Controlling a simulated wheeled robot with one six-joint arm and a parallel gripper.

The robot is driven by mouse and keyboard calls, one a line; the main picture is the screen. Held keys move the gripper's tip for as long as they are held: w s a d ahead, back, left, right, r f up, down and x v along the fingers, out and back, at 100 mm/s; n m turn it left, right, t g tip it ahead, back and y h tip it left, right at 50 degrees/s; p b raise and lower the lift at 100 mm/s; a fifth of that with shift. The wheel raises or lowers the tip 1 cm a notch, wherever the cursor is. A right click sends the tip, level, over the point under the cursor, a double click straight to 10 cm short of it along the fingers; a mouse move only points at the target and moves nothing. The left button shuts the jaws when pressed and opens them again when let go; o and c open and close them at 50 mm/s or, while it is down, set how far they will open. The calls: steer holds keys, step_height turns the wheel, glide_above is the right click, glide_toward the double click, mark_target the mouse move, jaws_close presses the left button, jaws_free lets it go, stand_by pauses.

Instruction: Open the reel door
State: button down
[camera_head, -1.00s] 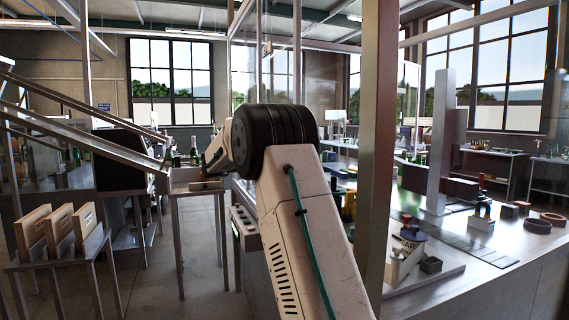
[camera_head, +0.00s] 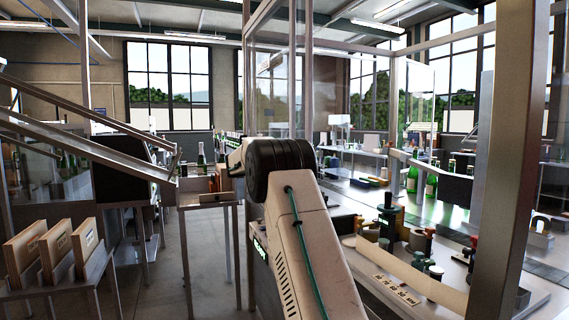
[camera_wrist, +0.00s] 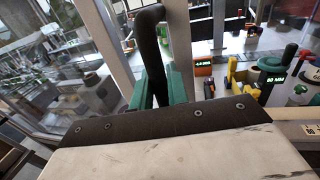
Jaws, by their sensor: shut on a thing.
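A black curved bar handle (camera_wrist: 148,45) stands up in the middle of the wrist view, beside a pale metal upright (camera_wrist: 108,40). My gripper (camera_wrist: 157,92) has its green fingers shut around the lower part of this handle. The glass panel (camera_head: 276,95) in a metal frame stands behind my arm in the head view. I cannot tell for sure that this panel is the reel door. In the head view my gripper and the handle are hidden behind my arm.
A thick metal post (camera_head: 508,150) stands close on the right. A workbench (camera_head: 405,212) with bottles and tools lies behind it. A rack with wooden boxes (camera_head: 72,250) is at the left, below a sloping metal chute (camera_head: 80,140). Some floor (camera_head: 200,255) is clear between.

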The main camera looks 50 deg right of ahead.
steer(key=shift+w, duration=0.4)
steer(key=shift+d, duration=0.1)
steer(key=c, duration=1.4)
jaws_free()
steer(key=shift+c, duration=0.2)
steer(key=shift+s, duration=0.1)
steer(key=v, duration=0.7)
steer(key=shift+a, duration=0.4)
